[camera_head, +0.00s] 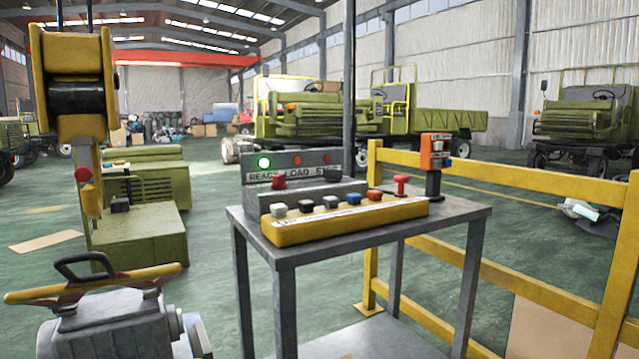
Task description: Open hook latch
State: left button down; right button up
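A yellow hoist block (68,55) with a dark round sheave hangs at the left of the head view. Below it hangs a narrow, pale and yellowish hook part (91,190), seen nearly edge-on. A red knob (82,174) sits on this part. I cannot make out the latch clearly or tell whether it is open or shut. Neither of my grippers shows in the view.
A grey table (460,211) holds a yellow button console (345,219) with a lit green lamp. A grey machine with a dark handle (85,266) and yellow bar stands at lower left. Yellow railing (500,175) runs along the right. Green trucks stand behind.

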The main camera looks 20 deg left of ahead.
aim_at(85, 174)
jog(key=u, duration=1.25)
jog(key=k+j, duration=0.15)
jog(key=k, duration=0.1)
